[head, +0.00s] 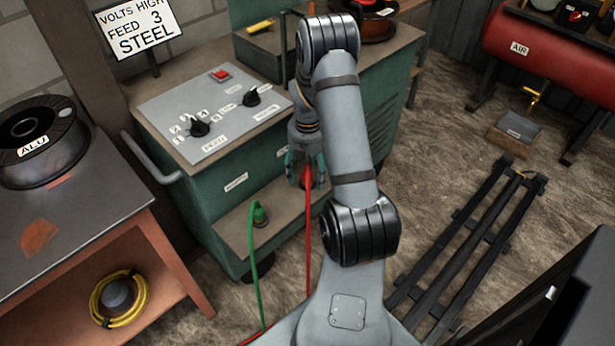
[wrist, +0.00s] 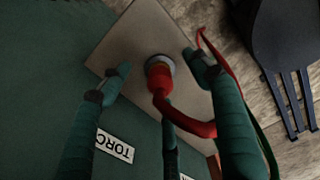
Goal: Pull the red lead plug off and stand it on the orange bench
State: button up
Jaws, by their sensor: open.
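The red lead plug (head: 307,178) sits on the shelf at the front of the green welding machine, mostly hidden by my gripper in the head view. The wrist view shows the plug (wrist: 159,75) upright in a grey round socket, its red cable bending away to the right. My gripper (head: 305,184) points down over it. In the wrist view, my gripper's (wrist: 157,66) green fingers are spread around the plug, with visible gaps at both sides. The orange bench (head: 160,262) stands at the left with a dark grey top.
A green plug (head: 260,214) with its cable stands on the same shelf, left of the red one. An ALU wire spool (head: 45,140) occupies the bench top's back left; its front part is clear. A grey side handle (head: 150,160) juts from the machine towards the bench.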

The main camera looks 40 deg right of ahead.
aim_at(307, 170)
notch_tip(307, 170, up, 11)
jog(key=shift+r, duration=0.15)
jog(key=shift+c, duration=0.5)
